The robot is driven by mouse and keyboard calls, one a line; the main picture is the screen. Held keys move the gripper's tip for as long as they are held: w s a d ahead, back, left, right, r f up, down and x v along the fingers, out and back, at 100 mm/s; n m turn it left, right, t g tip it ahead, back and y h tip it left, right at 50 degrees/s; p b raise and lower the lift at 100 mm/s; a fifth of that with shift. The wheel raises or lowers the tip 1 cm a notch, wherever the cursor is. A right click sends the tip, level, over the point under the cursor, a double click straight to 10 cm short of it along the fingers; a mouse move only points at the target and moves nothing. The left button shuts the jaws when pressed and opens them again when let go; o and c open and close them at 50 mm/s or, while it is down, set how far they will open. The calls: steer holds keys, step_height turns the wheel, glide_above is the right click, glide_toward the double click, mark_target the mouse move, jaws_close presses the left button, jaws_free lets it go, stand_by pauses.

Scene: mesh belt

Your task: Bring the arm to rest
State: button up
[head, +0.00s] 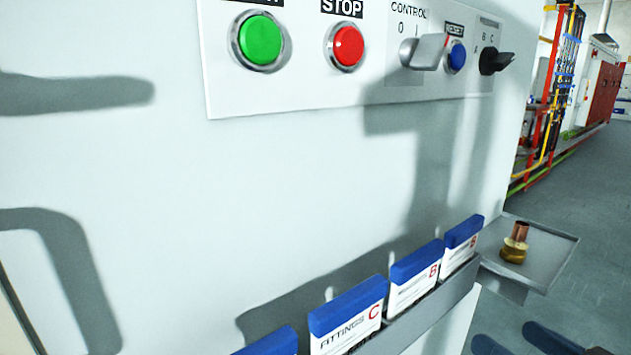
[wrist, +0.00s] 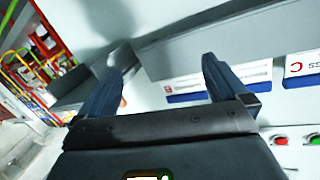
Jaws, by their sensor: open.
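My gripper (wrist: 165,72) is open in the wrist view, its two dark blue fingers wide apart with nothing held between them. In the head view, the blue fingers of my gripper (head: 508,340) show at the bottom right edge, below the small grey tray. The rest of my arm is out of the head view, though its shadow seems to fall on the white panel. In the wrist view, the left finger overlaps the tray area and the right finger overlaps the card rack.
A control panel (head: 300,92) has green (head: 260,40) and red (head: 347,46) buttons and switches. A rack (head: 432,310) holds blue-topped cards (head: 345,318). A copper-and-brass fitting (head: 515,243) stands upright on a grey tray (head: 550,250). Open floor (head: 590,200) lies to the right.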

steer(key=s+a+f+m+g+h+p, duration=0.1)
steer(key=s+f+m+h+p, duration=0.45)
steer(key=s, duration=0.95)
steer(key=s+a+r+n, duration=0.1)
steer(key=s+r+n, duration=0.1)
steer(key=s, duration=0.6)
steer(key=s+a+r+n, duration=0.1)
steer(key=s+n, duration=0.1)
steer(key=s, duration=0.6)
steer(key=shift+s+a+r+p, duration=0.25)
steer(key=shift+a+r+p, duration=0.1)
steer(key=shift+r, duration=0.05)
steer(key=shift+c, duration=0.2)
